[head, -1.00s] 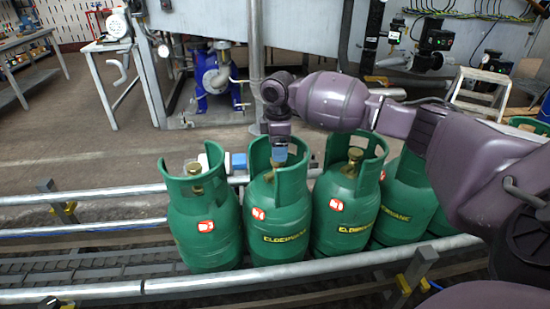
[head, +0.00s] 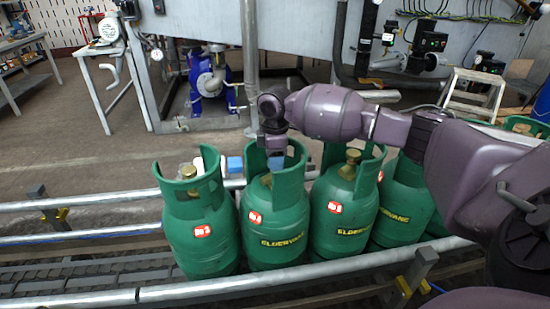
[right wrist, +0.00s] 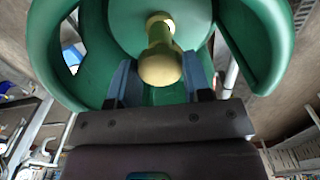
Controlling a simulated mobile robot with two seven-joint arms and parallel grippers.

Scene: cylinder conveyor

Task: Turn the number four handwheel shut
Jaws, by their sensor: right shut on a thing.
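A row of green gas cylinders stands upright on the conveyor, each with a collar around a brass valve. My right gripper (head: 277,162) reaches down into the collar of the second cylinder (head: 275,220) from the left. In the right wrist view, the blue fingers of my right gripper (right wrist: 160,80) stand on either side of the brass handwheel (right wrist: 160,66) and are shut on it. The collar (right wrist: 262,40) curves around both. The numbers on the red labels are too small to read. My left gripper is not in view.
The leftmost cylinder (head: 202,235) and the third cylinder (head: 343,215) stand close on both sides. A metal rail (head: 180,295) runs along the front. The conveyor (head: 90,272) is empty at the left. A blue pump (head: 208,82) stands behind.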

